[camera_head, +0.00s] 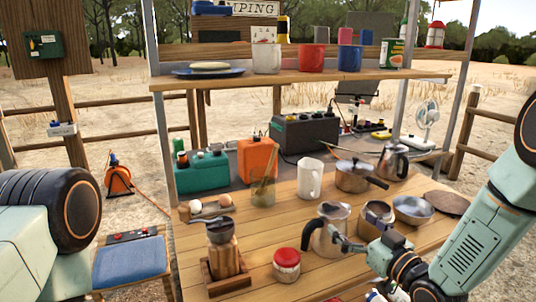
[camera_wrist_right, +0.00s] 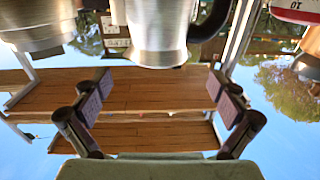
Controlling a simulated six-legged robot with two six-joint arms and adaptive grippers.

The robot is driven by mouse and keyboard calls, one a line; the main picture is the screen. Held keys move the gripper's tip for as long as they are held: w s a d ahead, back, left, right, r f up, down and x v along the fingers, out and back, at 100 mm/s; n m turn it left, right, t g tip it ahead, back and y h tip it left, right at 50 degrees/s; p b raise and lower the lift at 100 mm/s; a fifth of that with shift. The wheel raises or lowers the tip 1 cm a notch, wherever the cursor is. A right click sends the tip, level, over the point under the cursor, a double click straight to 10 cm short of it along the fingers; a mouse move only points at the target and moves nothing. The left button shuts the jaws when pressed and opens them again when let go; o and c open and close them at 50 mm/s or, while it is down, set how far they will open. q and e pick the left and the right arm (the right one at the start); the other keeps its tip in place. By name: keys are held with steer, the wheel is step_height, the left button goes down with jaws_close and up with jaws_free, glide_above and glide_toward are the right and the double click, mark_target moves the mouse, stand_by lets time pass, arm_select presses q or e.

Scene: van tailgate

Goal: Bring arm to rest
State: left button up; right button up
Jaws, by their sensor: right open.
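My right arm comes in from the right in the head view. Its gripper (camera_head: 352,246) is low over the wooden table, close to the right side of a steel pot with a black handle (camera_head: 328,238). In the right wrist view the two fingers stand wide apart with nothing held between them, and the gripper (camera_wrist_right: 160,95) is open. A steel pot (camera_wrist_right: 158,35) shows beyond the fingers there; I cannot tell whether they touch it. Of my left arm only a link shows at the left edge; its gripper is out of view.
On the table (camera_head: 270,232) stand a grinder (camera_head: 222,245), a red-lidded jar (camera_head: 286,265), a white pitcher (camera_head: 310,178), a saucepan (camera_head: 353,177), an open steel pot (camera_head: 376,220) and a metal bowl (camera_head: 413,209). A shelf (camera_head: 300,77) with mugs crosses behind. Bare wood lies left of the steel pot.

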mark_target(332, 204)
steer(key=b+x, duration=0.1)
steer(key=x, duration=0.6)
steer(key=shift+w+a, duration=0.1)
steer(key=shift+w, duration=0.25)
steer(key=shift+r, duration=0.95)
steer(key=shift+s+r+p, duration=0.15)
steer(key=shift+r+p, duration=0.15)
steer(key=shift+r, duration=0.15)
steer(key=shift+f, duration=0.2)
